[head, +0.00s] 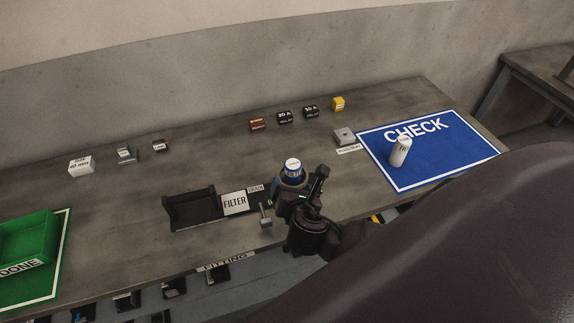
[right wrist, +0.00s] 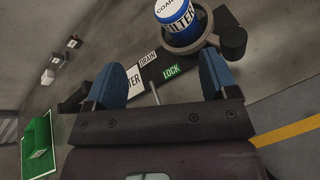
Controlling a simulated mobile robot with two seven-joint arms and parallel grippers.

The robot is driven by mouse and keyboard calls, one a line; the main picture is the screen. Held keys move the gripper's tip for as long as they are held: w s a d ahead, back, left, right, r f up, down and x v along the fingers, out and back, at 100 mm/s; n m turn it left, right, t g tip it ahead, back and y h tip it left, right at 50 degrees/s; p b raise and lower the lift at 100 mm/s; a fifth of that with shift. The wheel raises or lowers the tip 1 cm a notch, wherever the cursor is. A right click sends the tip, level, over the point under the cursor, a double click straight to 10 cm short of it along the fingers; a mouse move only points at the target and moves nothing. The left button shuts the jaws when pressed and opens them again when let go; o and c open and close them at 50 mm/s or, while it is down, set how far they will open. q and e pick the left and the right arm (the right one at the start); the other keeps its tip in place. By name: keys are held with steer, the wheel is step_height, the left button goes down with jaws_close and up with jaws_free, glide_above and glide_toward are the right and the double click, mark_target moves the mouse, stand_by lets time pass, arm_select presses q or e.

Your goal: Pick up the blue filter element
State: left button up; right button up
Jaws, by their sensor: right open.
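The blue filter element (head: 292,171) has a white top and stands upright near the front edge of the workbench. In the right wrist view the filter element (right wrist: 174,14), with a white label band, sits in a dark round holder (right wrist: 188,44). My right gripper (head: 303,190) is right beside it in the head view and covers its lower part. In the right wrist view the blue fingers of my right gripper (right wrist: 161,68) are spread apart with nothing between them. The filter element is beyond the fingertips, toward the right finger. My left gripper is not in view.
A FILTER sign (head: 234,203), a black tray (head: 190,209) and a small grey lever (head: 265,214) are left of the gripper. A white cylinder (head: 400,151) stands on the blue CHECK mat (head: 450,160). A green DONE bin (head: 28,240) is far left. Small blocks line the back.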

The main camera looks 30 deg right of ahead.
mark_target(294, 170)
steer(key=shift+w+d+f+n+g+h, duration=0.15)
steer(key=shift+w+d+f+n, duration=0.45)
steer(key=shift+w+d, duration=0.6)
steer(key=shift+w+d+f+n+g+h, duration=0.1)
steer(key=shift+w+d+f+n+h, duration=0.15)
steer(key=shift+w+d+f+n, duration=0.9)
steer(key=shift+w+d+f+m+g+h, duration=0.15)
steer(key=shift+w+d, duration=0.5)
steer(key=shift+w, duration=1.2)
steer(key=shift+c, duration=0.4)
steer(key=c, duration=0.9)
steer(key=shift+r, duration=0.15)
steer(key=shift+c, duration=0.2)
